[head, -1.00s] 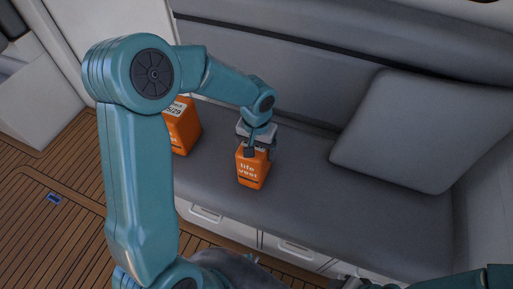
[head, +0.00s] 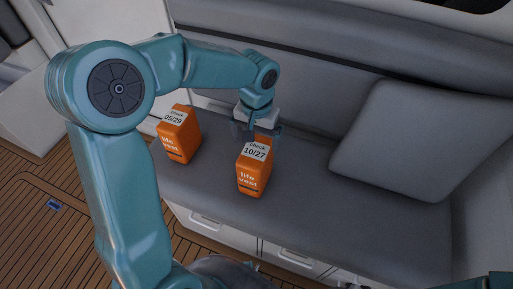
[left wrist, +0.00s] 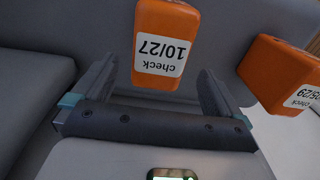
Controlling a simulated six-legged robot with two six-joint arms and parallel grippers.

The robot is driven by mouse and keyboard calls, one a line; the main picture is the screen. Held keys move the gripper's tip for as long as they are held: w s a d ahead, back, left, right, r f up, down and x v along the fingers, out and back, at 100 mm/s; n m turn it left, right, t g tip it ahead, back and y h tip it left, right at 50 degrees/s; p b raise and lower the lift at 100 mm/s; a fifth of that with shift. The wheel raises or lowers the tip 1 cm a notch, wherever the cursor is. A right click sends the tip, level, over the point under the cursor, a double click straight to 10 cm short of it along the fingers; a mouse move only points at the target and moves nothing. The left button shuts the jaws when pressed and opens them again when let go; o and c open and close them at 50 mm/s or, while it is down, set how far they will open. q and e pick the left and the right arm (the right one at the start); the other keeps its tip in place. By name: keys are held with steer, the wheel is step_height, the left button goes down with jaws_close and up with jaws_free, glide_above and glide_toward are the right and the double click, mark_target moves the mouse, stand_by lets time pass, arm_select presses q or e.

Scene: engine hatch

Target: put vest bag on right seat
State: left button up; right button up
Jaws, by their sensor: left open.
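An orange life vest bag (head: 252,172) with a white label reading "check 10/27" stands upright on the grey seat (head: 340,220). It also shows in the left wrist view (left wrist: 145,20), ahead of and between the fingers. A second orange life vest bag (head: 178,138), labelled "check 05/29", stands on the seat to its left. It also shows at the right of the left wrist view (left wrist: 270,62). My left gripper (head: 258,132) is open and empty, just behind and above the 10/27 bag. In the left wrist view the gripper (left wrist: 152,95) has its fingers spread apart. My right gripper is not visible.
A grey cushion (head: 405,140) leans against the backrest (head: 330,90) at the right. White drawers (head: 215,228) run under the seat's front edge. The seat between the 10/27 bag and the cushion is clear. Wooden floor (head: 50,225) lies at the left.

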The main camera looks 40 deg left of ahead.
arm_select(q)
steer(key=shift+r, duration=1.45)
